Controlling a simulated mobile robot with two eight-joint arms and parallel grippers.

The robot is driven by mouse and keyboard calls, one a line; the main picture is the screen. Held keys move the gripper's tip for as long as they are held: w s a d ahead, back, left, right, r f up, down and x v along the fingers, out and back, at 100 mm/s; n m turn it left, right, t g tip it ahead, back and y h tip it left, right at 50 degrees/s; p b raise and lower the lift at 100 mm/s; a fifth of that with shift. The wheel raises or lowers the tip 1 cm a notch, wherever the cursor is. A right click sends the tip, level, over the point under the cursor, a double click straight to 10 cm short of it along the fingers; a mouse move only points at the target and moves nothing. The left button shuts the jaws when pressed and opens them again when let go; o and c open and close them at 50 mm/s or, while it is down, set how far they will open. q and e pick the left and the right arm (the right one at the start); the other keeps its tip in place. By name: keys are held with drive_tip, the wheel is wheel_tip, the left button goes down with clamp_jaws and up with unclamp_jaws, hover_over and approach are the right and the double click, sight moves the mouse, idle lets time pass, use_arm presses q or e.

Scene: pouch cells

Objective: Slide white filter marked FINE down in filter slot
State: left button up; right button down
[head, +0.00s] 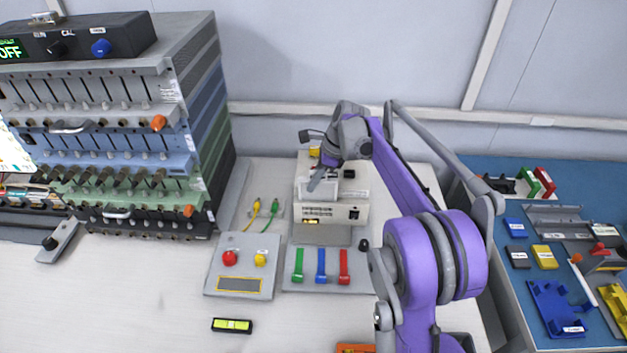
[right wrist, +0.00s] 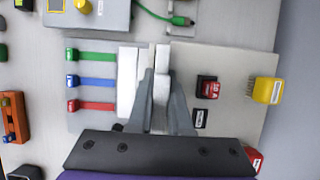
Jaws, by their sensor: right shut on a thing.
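My right gripper (head: 323,172) is over the top of a white box-shaped unit (head: 345,212) at the back of the table. In the right wrist view my right gripper (right wrist: 160,105) is shut on a thin white piece (right wrist: 161,88), which looks like the filter. It stands on edge between the fingers. The word FINE cannot be read on it. The white unit (right wrist: 127,80) shows just left of the fingers in the right wrist view. The filter slot is hidden by the fingers and the held piece, so I cannot tell how deep it sits. My left gripper is not in view.
Green, blue and red levers (head: 321,266) lie in front of the unit. A grey button box (head: 243,281) is to their left. A tall instrument rack (head: 110,130) is at left.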

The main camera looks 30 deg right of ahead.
drive_tip(key=shift+f, duration=0.35)
drive_tip(key=c, duration=0.8)
unclamp_jaws()
drive_tip(key=shift+o, duration=0.2)
drive_tip(key=v, duration=1)
drive_tip(key=shift+s+d+r, duration=0.1)
drive_tip(key=shift+d+r, duration=0.1)
drive_tip(key=shift+r, duration=0.1)
drive_tip(key=s+a+n+h+p, duration=0.1)
drive_tip(key=s+a+n+p, duration=0.1)
drive_tip(key=s+a+n, duration=0.45)
drive_tip(key=s+a+f+n+t+h, duration=0.1)
drive_tip(key=s+a+f+n, duration=0.2)
drive_tip(key=s+n, duration=0.3)
drive_tip(key=s+a+f+n+t+h+p, duration=0.1)
drive_tip(key=s+a+f+n, duration=0.2)
drive_tip(key=s+n, duration=0.3)
drive_tip(key=s+a+f+n+t+p, duration=0.1)
drive_tip(key=s+a+f+n, duration=0.3)
drive_tip(key=s, duration=0.5)
drive_tip(key=shift+a+n+h, duration=0.4)
drive_tip(key=shift+a+n, duration=0.15)
drive_tip(key=shift+n, duration=0.4)
